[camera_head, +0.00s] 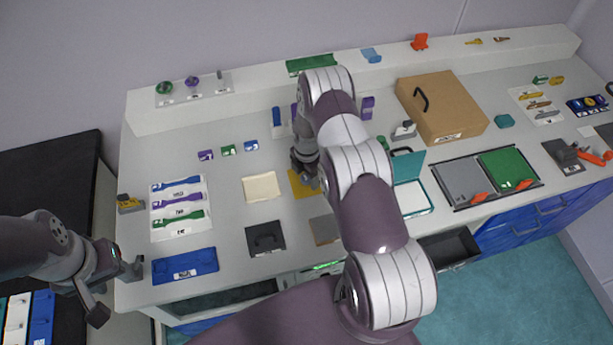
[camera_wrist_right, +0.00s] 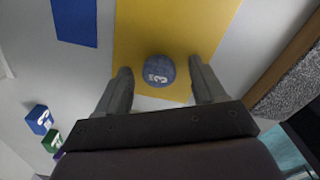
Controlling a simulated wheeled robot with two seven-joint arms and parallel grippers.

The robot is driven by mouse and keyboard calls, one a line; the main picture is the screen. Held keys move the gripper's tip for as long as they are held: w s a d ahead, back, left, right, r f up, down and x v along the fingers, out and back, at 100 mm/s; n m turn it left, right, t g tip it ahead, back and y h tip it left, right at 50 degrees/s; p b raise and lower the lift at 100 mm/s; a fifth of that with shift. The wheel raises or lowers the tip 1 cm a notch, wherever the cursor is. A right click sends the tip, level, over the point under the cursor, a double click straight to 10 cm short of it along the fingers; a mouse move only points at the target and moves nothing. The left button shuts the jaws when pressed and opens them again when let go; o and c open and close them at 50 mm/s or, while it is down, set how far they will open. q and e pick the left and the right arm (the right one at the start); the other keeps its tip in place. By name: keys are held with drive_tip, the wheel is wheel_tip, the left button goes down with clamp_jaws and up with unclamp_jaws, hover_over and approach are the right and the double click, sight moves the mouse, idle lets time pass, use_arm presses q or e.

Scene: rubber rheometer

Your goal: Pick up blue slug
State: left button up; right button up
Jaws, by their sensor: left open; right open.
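The blue slug (camera_wrist_right: 159,71) is a small round blue piece with a white mark. In the right wrist view it sits on a yellow mat (camera_wrist_right: 150,28). My right gripper (camera_wrist_right: 160,80) is open, with one finger on either side of the slug and visible gaps between. In the head view my right gripper (camera_head: 306,178) is low over the yellow mat, and my arm hides much of that spot. My left gripper (camera_head: 117,291) is open and empty, off the table's left front corner.
Small purple, green and blue blocks (camera_head: 228,150) stand left of the mat. A beige sheet (camera_head: 262,187) and a dark tray (camera_head: 265,238) lie nearby. A cardboard box (camera_head: 440,107) and a teal-lidded case (camera_head: 411,190) are to the right.

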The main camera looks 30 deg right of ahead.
drive_tip(key=shift+w+f, duration=0.1)
drive_tip(key=shift+w, duration=0.1)
drive_tip(key=shift+s, duration=0.2)
drive_tip(key=c, duration=1.1)
drive_tip(key=shift+w, duration=0.1)
